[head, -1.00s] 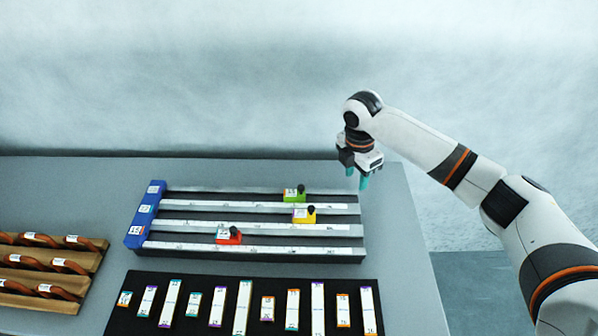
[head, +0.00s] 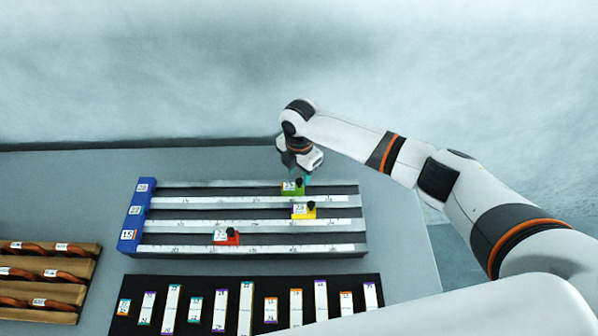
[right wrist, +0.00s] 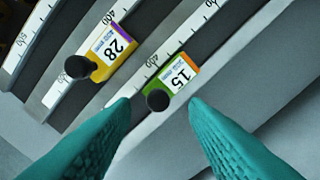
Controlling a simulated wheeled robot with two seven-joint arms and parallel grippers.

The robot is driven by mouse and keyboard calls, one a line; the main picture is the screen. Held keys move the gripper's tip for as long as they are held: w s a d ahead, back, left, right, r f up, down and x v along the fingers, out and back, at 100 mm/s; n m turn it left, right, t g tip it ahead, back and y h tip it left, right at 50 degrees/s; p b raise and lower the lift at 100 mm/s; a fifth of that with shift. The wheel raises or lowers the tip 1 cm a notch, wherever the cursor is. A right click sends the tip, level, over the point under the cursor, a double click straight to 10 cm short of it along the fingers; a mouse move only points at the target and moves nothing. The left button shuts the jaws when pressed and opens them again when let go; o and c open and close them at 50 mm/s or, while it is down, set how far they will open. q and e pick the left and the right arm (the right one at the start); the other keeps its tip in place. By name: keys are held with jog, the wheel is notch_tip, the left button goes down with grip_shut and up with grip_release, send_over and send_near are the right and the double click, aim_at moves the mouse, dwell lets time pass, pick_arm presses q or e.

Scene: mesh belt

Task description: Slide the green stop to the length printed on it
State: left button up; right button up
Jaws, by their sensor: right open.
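The green stop (head: 289,189) sits on the rearmost rail (head: 220,184), right of the rail's middle. In the right wrist view its white label (right wrist: 181,77) reads 15, with a dark round knob (right wrist: 158,100) at its end. My right gripper (head: 297,174) is open just above and behind the stop. In the right wrist view its teal fingertips (right wrist: 161,100) lie on either side of the knob, with gaps to both; contact does not show. My left gripper is not in view.
A yellow stop (head: 302,212), labelled 28 in the wrist view, and a red stop (head: 226,239) sit on nearer rails. A blue end block (head: 134,225) closes the rails at left. A black mat (head: 258,284) with several labelled strips lies in front; a wooden rack (head: 45,262) stands left.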

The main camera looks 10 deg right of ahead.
aim_at(292, 187)
jog(key=shift+s+f, duration=0.1)
jog(key=shift+f, duration=1.1)
grip_shut()
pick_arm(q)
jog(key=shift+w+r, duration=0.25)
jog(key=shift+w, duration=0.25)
pick_arm(e)
jog(key=shift+a, duration=0.1)
